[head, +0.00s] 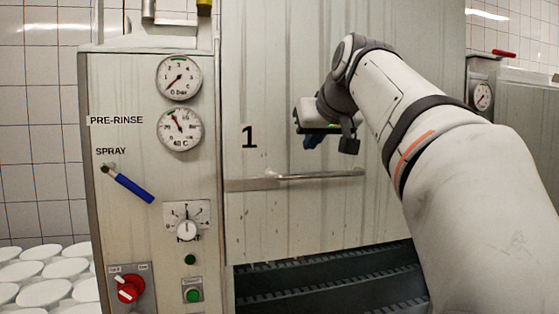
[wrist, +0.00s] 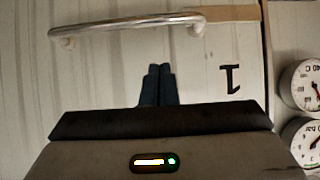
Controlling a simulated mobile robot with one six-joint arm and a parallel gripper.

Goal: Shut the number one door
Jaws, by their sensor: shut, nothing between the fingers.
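The number one door (head: 290,218) is a pale ribbed metal panel marked with a black 1. It is raised partway, with a dark opening below its lower edge. Its horizontal bar handle (head: 315,175) runs across the panel below the number. My gripper (head: 311,141) is in front of the door, above the handle and right of the number. In the wrist view the shut fingers (wrist: 158,70) point at the door, with the handle (wrist: 130,27) beyond their tips and apart from them. The wrist picture is upside down. Nothing is between the fingers.
A control panel (head: 140,225) with gauges, a blue lever (head: 134,189), a red switch (head: 130,288) and a green button stands left of the door. A dark ribbed conveyor (head: 330,280) shows in the opening. White round moulds (head: 45,270) lie at far left.

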